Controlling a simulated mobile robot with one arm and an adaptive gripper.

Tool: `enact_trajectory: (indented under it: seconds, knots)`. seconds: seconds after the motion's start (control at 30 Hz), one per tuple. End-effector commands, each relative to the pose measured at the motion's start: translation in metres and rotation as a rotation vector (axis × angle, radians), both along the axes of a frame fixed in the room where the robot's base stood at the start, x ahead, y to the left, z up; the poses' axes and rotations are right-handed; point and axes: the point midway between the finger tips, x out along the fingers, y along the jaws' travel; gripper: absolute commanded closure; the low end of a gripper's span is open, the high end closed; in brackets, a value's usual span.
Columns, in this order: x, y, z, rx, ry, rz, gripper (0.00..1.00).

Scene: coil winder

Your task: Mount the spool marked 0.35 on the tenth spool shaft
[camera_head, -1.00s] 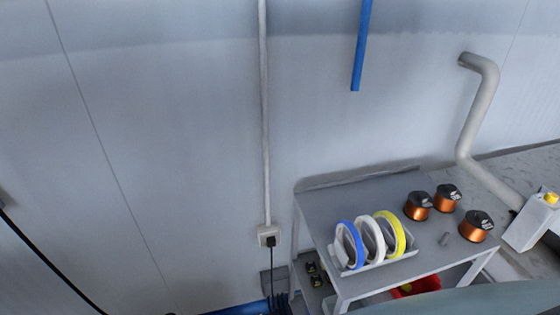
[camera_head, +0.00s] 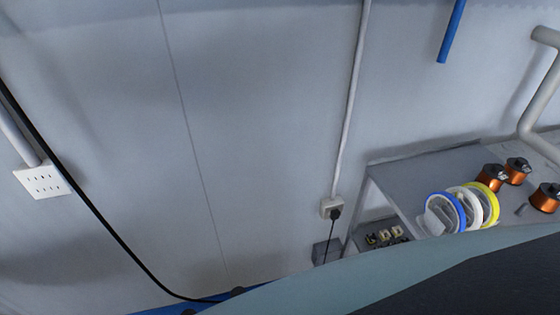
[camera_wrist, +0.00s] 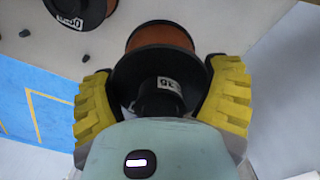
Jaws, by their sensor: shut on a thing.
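My gripper (camera_wrist: 160,80) shows in the wrist view, its two yellow fingers closed on a spool (camera_wrist: 158,38) with copper-coloured wire and black flanges. A small white label on its hub is partly readable and seems to end in 35. The spool lies between the fingers; whether it touches the surface beyond, I cannot tell. In the head view the gripper is out of sight. The tenth spool shaft is in neither view.
Another labelled copper spool (camera_wrist: 80,12) is beyond the left finger. In the head view, copper spools (camera_head: 490,178) and blue, white and yellow rings (camera_head: 487,200) stand on a grey table (camera_head: 420,172). A wall socket (camera_head: 332,208) and a black cable (camera_head: 95,215) are left of it.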

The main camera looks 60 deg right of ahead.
Motion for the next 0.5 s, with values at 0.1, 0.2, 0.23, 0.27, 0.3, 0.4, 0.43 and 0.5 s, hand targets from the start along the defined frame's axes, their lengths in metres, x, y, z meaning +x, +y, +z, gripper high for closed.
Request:
enact_trajectory:
  seconds: [0.1, 0.2, 0.23, 0.27, 0.3, 0.4, 0.43, 0.5]
  knots:
    - [0.001, 0.000, -0.008, 0.002, -0.001, 0.000, 0.64]
    - [0.000, 0.000, -0.016, 0.002, -0.001, 0.000, 0.64]
    - [0.000, 0.000, -0.019, 0.002, -0.001, 0.000, 0.64]
    - [0.000, 0.000, -0.022, 0.002, -0.001, -0.001, 0.64]
    - [0.000, 0.000, -0.026, 0.002, -0.001, -0.001, 0.64]
    - [0.001, 0.000, -0.035, 0.002, -0.001, -0.001, 0.64]
    - [0.001, 0.000, -0.038, 0.002, -0.001, -0.001, 0.64]
    - [0.001, 0.000, -0.042, 0.003, -0.001, -0.001, 0.64]
